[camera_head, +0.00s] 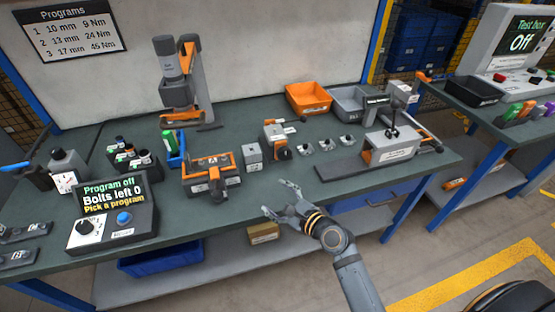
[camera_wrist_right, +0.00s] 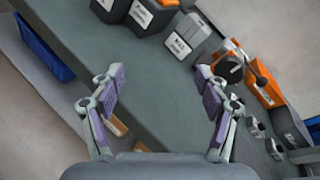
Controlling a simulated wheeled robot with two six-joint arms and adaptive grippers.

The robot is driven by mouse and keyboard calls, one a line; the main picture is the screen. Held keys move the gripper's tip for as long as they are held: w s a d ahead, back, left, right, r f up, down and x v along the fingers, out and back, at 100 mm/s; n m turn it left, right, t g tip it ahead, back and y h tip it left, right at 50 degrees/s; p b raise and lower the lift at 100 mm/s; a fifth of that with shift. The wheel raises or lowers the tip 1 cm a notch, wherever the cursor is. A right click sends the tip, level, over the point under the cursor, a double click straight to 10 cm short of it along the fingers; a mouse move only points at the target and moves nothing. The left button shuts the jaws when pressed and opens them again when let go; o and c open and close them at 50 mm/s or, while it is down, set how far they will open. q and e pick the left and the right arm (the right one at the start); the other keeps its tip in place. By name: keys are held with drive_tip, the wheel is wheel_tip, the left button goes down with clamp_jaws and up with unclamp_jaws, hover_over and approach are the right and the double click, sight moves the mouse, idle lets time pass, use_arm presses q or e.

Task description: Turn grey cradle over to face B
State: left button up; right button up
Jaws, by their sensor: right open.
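A fixture with an orange top frame and grey labelled sides (camera_head: 211,180) stands on the bench left of centre. It may be the grey cradle; I cannot read which face is up. In the right wrist view its dark grey labelled side (camera_wrist_right: 150,14) shows at the top edge, cut off. My right gripper (camera_head: 277,196) is open and empty, low near the bench's front edge, to the right of this fixture and apart from it. Both fingers show in the right wrist view (camera_wrist_right: 160,75) with only bench top between them. My left gripper is not in view.
A grey labelled block (camera_head: 252,157) and an orange-and-grey clamp-like unit (camera_head: 276,141) stand right of the fixture. A control box (camera_head: 112,213) reads "Program off". A grey press-like station (camera_head: 390,145) stands right. The front bench strip below the block is clear.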

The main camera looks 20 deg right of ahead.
sight(285, 156)
drive_tip(key=w+d+m+t+h, duration=0.1)
drive_tip(key=m, duration=0.3)
drive_tip(key=w+d+r+m+t, duration=0.1)
drive_tip(key=w+m, duration=0.1)
drive_tip(key=m, duration=0.2)
drive_tip(key=w+d+m+t+h, duration=0.1)
drive_tip(key=w+d+m, duration=0.1)
drive_tip(key=m, duration=0.2)
drive_tip(key=shift+r+t+h, duration=0.25)
drive_tip(key=shift+t+h, duration=0.05)
drive_tip(key=d+m+h, duration=0.1)
drive_tip(key=m, duration=0.1)
drive_tip(key=w+d+m+h, duration=0.1)
drive_tip(key=m, duration=0.2)
drive_tip(key=d+m+h, duration=0.1)
drive_tip(key=m, duration=0.1)
drive_tip(key=shift+w+f+t, duration=0.25)
drive_tip(key=shift+t, duration=0.15)
drive_tip(key=shift+w+d+f+m, duration=0.1)
drive_tip(key=shift+d+m, duration=0.15)
drive_tip(key=shift+m, duration=0.65)
drive_tip(key=w, duration=1)
drive_tip(key=shift+w+a+b, duration=0.15)
drive_tip(key=shift+w+b, duration=0.05)
drive_tip(key=shift+b, duration=0.2)
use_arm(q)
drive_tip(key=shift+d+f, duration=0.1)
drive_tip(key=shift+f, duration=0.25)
use_arm(e)
drive_tip(key=shift+c, duration=0.5)
